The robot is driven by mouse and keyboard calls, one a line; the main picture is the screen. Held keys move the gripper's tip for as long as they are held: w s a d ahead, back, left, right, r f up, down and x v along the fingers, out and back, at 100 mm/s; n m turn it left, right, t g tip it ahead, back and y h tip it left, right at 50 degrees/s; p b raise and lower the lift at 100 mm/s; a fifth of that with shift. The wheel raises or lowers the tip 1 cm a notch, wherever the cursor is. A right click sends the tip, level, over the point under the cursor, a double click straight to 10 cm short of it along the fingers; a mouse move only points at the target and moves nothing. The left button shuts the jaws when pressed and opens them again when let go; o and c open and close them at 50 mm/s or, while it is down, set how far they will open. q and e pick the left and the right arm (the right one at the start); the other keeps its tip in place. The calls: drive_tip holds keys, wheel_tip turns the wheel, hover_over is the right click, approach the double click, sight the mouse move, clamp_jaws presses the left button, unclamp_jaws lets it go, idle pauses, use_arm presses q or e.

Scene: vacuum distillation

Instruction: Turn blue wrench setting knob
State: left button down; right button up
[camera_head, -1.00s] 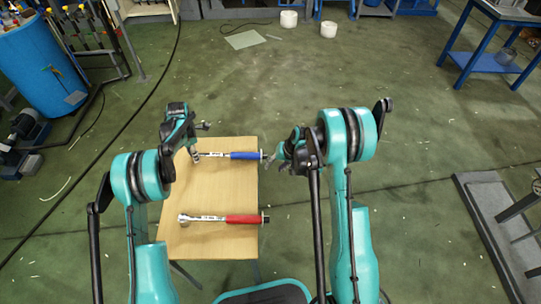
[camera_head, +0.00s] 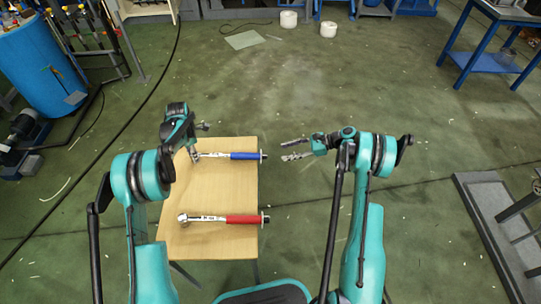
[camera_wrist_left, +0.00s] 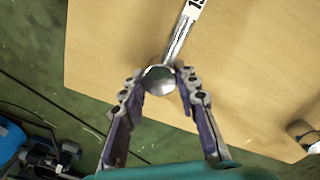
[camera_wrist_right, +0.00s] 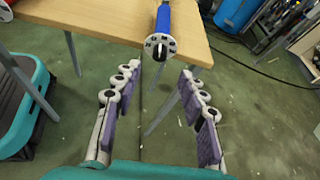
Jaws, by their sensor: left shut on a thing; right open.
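The blue-handled torque wrench (camera_head: 243,155) lies across the far part of the small wooden table. Its round head (camera_wrist_left: 159,79) is at the left end, between the fingers of my left gripper (camera_wrist_left: 161,85), which is shut on it. The setting knob (camera_wrist_right: 159,46) is the grey disc at the end of the blue handle, just past the table's right edge. My right gripper (camera_wrist_right: 160,85) is open and empty, off to the right of the knob and apart from it; it also shows in the head view (camera_head: 284,149).
A red-handled wrench (camera_head: 242,219) lies nearer on the same table (camera_head: 215,185). The floor right of the table is clear around my right gripper. A blue barrel (camera_head: 38,65) stands at the far left, and a grey platform (camera_head: 495,215) is at the right.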

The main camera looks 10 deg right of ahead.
sight(264, 157)
drive_tip(key=x, duration=0.8)
drive_tip(key=shift+f, duration=0.1)
clamp_jaws()
